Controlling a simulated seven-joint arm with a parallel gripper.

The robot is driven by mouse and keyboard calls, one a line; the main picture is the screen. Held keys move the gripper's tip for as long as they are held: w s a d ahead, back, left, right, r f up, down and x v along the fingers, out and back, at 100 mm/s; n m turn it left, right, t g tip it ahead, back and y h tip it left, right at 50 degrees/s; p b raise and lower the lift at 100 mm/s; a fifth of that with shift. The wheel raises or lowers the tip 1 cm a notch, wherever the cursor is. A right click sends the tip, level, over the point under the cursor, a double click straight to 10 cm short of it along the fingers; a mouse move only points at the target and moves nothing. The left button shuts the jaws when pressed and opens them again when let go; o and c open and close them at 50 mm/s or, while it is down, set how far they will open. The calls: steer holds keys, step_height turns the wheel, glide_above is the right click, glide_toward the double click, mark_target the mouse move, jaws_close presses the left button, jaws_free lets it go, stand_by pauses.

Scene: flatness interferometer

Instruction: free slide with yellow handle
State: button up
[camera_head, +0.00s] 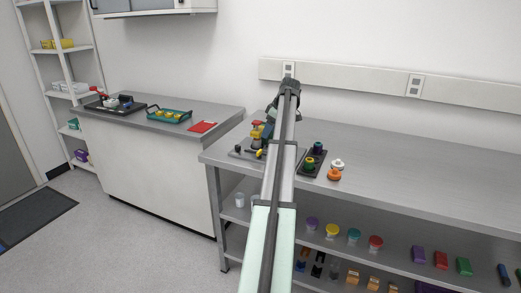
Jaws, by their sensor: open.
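The interferometer (247,153) stands at the left end of the long metal bench, on a grey base plate. It has a dark body with yellow and red parts (256,131) near its top. A small yellow piece (259,153) sits low at its front; I cannot tell which yellow part is the slide's handle. My arm stretches over the bench and covers the device's right side. My gripper (269,122) is open, mostly hidden by the arm and close to the device's upper right. I cannot tell whether it touches anything.
Right of my arm, a dark tray (313,168) holds knobbed parts, with a white piece (337,164) and an orange piece (334,175) beside it. The bench's right side is clear. A lower shelf holds several coloured items. A left counter (215,108) carries trays and a red item.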

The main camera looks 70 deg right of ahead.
mark_target(259, 151)
steer(key=x, duration=1.1)
steer(key=shift+w+f, duration=0.1)
steer(key=shift+w, duration=0.05)
steer(key=shift+c, duration=0.3)
steer(key=c, duration=1)
